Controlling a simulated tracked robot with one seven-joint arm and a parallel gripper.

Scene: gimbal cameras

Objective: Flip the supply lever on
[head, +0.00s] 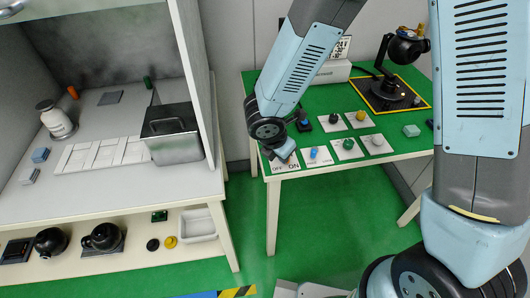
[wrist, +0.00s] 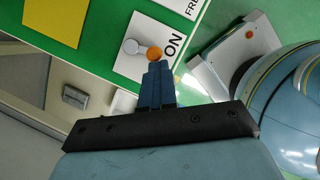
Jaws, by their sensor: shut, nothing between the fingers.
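The supply lever has a grey round hub (wrist: 131,46) and an orange tip (wrist: 154,54), on a white plate (wrist: 148,25) marked ON. In the wrist view the tip lies beside the ON print, but I cannot tell which setting the lever is in. The OFF print shows only in the head view, on the plate's (head: 288,167) front edge. My gripper (wrist: 155,68) is shut and empty, its dark fingertips close against the orange tip in the picture; contact is unclear. In the head view my gripper (head: 283,154) hides most of the lever.
The green table (head: 400,143) carries more white plates with a blue knob (head: 314,153), a green knob (head: 348,144) and others to the right. A black gimbal camera (head: 385,90) stands at the back right. A white workbench (head: 120,185) with a metal box (head: 175,135) is at the left.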

